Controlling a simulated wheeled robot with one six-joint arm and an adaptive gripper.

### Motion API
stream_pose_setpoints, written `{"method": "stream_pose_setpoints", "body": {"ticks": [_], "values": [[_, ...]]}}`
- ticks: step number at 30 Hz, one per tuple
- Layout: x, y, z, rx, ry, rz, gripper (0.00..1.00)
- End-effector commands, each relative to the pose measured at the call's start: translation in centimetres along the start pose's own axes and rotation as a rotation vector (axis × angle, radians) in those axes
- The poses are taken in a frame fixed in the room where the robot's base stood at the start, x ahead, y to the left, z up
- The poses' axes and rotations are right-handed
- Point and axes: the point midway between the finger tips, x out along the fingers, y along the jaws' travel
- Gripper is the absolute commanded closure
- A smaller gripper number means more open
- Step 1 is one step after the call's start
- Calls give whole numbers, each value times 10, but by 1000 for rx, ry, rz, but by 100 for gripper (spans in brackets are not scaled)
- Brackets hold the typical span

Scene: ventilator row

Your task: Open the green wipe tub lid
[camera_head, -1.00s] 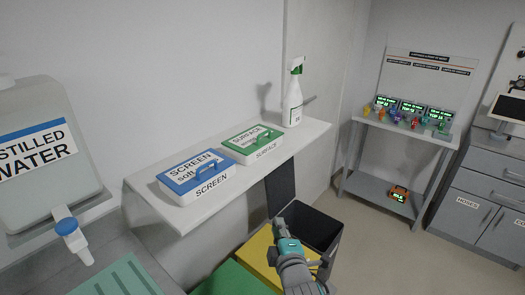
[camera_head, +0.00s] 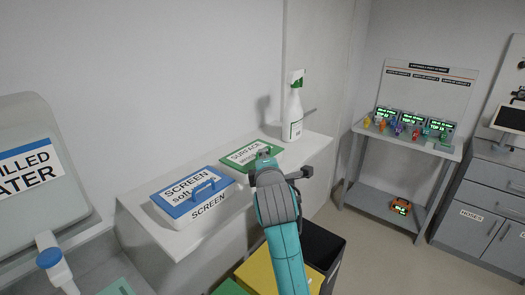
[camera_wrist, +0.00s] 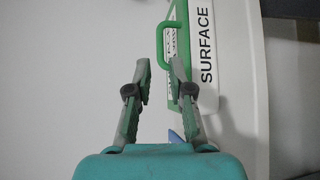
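The green wipe tub is white with a green lid (camera_head: 240,153) and a SURFACE label, and it sits on the white shelf. My gripper (camera_head: 263,157) is over its front edge in the head view and hides part of the tub and its handle. In the wrist view, the lid's green handle (camera_wrist: 159,40) and the tub's white front (camera_wrist: 207,60) lie just beyond the fingers. My gripper (camera_wrist: 160,64) is open there, with the handle's near end in line with the gap between the fingertips. The lid looks closed.
A blue-lidded SCREEN tub (camera_head: 188,190) stands left of the green tub on the shelf (camera_head: 148,222). A spray bottle (camera_head: 293,115) stands close behind it on the right. Bins, one with a yellow lid (camera_head: 262,272), are below the shelf.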

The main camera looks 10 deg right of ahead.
Motion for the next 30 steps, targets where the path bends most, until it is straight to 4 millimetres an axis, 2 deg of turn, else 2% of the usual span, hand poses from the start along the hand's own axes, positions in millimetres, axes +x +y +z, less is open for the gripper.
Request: {"method": "stream_pose_setpoints", "body": {"ticks": [6,12,24,25,27,30], "values": [[39,0,1,0,-2,-1,79],[62,0,0,0,-1,1,79],[69,0,0,1,-1,1,79],[69,0,0,1,-1,1,82],[69,0,0,1,-1,1,99],[69,0,0,1,-1,0,100]]}}
